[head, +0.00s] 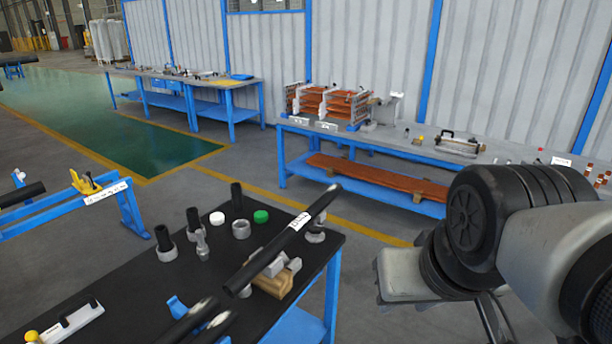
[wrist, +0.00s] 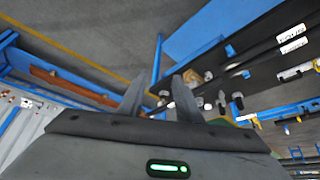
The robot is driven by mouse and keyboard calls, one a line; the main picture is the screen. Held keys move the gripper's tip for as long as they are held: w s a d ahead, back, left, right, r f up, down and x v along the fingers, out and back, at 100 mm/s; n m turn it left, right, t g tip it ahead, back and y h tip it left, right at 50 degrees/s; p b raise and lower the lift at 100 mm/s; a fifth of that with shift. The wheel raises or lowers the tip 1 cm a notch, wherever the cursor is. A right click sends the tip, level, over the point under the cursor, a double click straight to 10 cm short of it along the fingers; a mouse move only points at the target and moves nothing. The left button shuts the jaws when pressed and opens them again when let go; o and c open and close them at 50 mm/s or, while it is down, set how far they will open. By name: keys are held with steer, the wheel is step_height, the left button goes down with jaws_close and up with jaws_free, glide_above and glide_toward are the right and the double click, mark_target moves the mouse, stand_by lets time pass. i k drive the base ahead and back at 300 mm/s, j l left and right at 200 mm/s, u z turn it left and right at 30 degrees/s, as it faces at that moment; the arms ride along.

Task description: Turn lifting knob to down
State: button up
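I cannot pick out the lifting knob with certainty in either view. In the head view, a small metal device with a dark handle (head: 458,143) sits on the right bench. Small yellow (head: 418,139) and red (head: 540,153) pieces stand near it, too small to make out. A yellow ball-ended piece (head: 32,337) is at the lower left corner on the dark table. My gripper (wrist: 157,97) shows in the wrist view with its two fingers apart and nothing between them. In the head view my arm fills the right side, apart from the benches, and hides part of the right bench.
A dark table (head: 120,300) holds a long black tube (head: 280,242) on a wooden block and several fittings. A blue-framed bench (head: 385,146) along the wall carries a copper-coloured tube stack (head: 325,103). Another bench (head: 190,84) stands farther back. Open floor (head: 240,172) lies between them.

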mark_target(312, 230)
steer(key=i+l+u, duration=0.2)
steer(key=i+l, duration=1.3)
steer(key=l, duration=0.1)
